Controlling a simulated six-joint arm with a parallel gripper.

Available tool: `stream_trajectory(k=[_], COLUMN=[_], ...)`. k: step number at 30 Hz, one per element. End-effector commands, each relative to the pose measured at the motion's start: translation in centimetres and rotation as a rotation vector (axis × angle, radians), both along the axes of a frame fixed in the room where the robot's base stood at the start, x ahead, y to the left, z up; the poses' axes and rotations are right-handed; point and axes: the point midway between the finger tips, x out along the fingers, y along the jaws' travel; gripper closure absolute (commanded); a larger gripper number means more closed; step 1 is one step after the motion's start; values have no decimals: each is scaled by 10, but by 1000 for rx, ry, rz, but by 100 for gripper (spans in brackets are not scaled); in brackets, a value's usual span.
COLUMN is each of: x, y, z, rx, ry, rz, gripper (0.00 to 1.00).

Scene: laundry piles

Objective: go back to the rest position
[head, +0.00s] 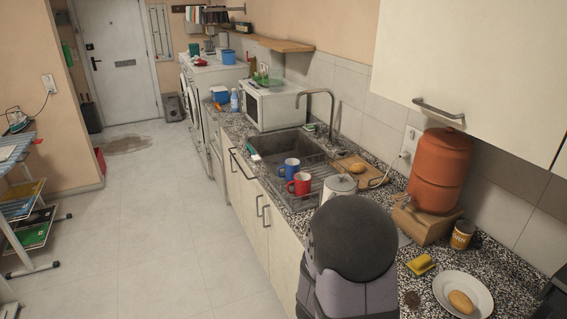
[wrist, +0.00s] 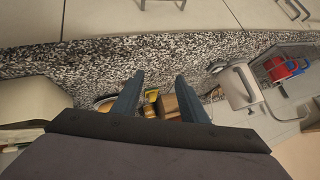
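My gripper (wrist: 158,80) shows in the wrist view as two blue-grey fingers standing apart, with nothing held between the tips. Beyond and between them lie a yellow thing (wrist: 152,95) and brown things on the speckled counter (wrist: 90,62), partly hidden by my fingers and gripper body. In the head view my dark, rounded arm part (head: 352,238) stands at the front of the counter (head: 505,262). It hides part of the counter, and my fingers cannot be made out there.

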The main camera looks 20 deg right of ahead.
Motion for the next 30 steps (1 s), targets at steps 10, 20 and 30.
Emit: stream_trajectory(k=[10,20,30], x=[36,-55,-86], y=[190,240,233], z=[35,65,75], rx=[275,272,249], ry=[232,677,840], rz=[884,1437,1547], gripper=[60,60,60])
